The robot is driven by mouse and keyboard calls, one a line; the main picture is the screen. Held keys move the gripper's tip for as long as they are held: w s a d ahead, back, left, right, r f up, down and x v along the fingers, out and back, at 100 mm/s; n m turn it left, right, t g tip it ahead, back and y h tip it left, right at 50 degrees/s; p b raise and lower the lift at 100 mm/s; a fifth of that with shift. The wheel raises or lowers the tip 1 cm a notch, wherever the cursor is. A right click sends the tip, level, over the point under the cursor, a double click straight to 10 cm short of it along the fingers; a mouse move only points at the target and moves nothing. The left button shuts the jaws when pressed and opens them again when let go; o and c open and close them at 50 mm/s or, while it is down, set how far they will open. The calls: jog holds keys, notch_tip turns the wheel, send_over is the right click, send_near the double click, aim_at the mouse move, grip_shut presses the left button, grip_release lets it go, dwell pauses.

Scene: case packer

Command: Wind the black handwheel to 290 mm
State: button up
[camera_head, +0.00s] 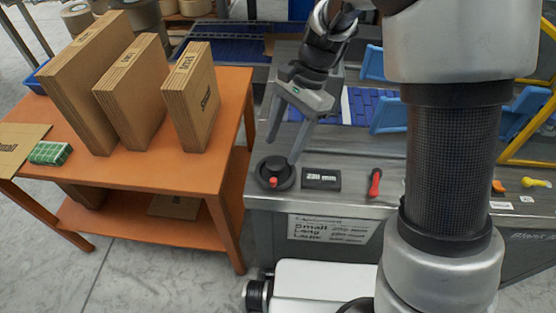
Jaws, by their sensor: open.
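The black handwheel (267,172) lies on the metal top of the machine, near its left front corner. It has a red part (273,182) on its near side. A dark display (321,179) right of it reads what looks like 230 mm, though the digits are small and I cannot be sure. My gripper (283,152) is open, with its fingers pointing down above the handwheel. Nothing is between the fingers.
A red-handled lever (374,183) stands right of the display. A label with size settings (331,229) is on the machine's front. An orange table (232,105) with folded cartons (192,97) stands at left. Blue guides (390,112) and a yellow frame (525,95) are at right.

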aim_at(276, 163)
jog(key=shift+b+x, duration=0.5)
jog(key=shift+x, duration=1.9)
jog(key=c, duration=1)
